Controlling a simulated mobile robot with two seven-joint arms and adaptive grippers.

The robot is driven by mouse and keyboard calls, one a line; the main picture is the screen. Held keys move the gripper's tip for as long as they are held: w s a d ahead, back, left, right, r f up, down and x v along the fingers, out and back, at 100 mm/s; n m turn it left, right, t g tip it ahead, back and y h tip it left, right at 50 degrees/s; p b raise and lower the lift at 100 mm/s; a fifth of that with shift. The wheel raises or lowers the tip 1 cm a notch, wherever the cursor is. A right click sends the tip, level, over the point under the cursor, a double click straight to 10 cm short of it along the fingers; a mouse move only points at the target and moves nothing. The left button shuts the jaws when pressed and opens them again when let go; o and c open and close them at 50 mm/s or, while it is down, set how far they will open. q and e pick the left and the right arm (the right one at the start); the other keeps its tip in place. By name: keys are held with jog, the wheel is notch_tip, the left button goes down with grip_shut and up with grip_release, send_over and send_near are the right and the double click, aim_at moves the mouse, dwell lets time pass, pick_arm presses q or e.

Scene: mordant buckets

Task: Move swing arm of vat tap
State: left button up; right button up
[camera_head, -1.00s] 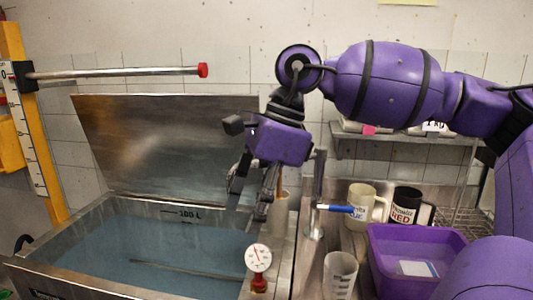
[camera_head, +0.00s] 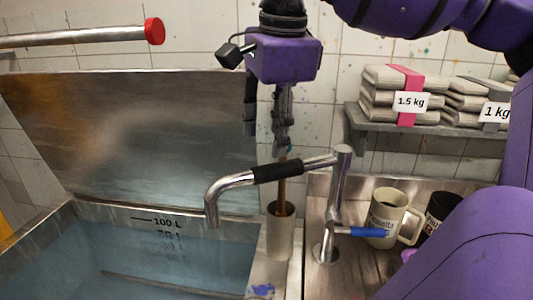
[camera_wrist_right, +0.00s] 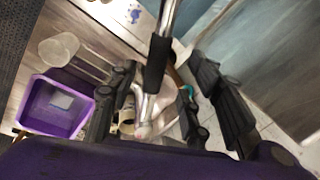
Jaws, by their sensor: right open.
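The vat tap has an upright metal post (camera_head: 338,205) with a blue lever (camera_head: 370,231). Its bent swing arm (camera_head: 228,184) reaches left from the post top to a spout over the vat's right edge and has a black sleeve (camera_head: 278,172). My right gripper (camera_head: 268,142) points down, open, just above or behind the sleeve. In the right wrist view, the sleeve (camera_wrist_right: 157,62) shows between the spread fingers of my right gripper (camera_wrist_right: 165,66); I cannot see contact. My left gripper is out of view.
The vat (camera_head: 60,225) holds bluish liquid; its raised lid (camera_head: 140,130) stands behind. A beaker with a stick (camera_head: 280,232) is below the swing arm. A cream mug (camera_head: 388,215) stands right of the tap. A shelf (camera_head: 420,130) carries packs. A purple tub (camera_wrist_right: 35,105) shows in the wrist view.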

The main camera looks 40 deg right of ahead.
aim_at(269, 166)
jog(key=f, duration=0.5)
jog(key=w+f, duration=0.1)
jog(key=f, duration=0.1)
jog(key=shift+d+f, duration=0.2)
jog(key=shift+w, duration=0.1)
grip_shut()
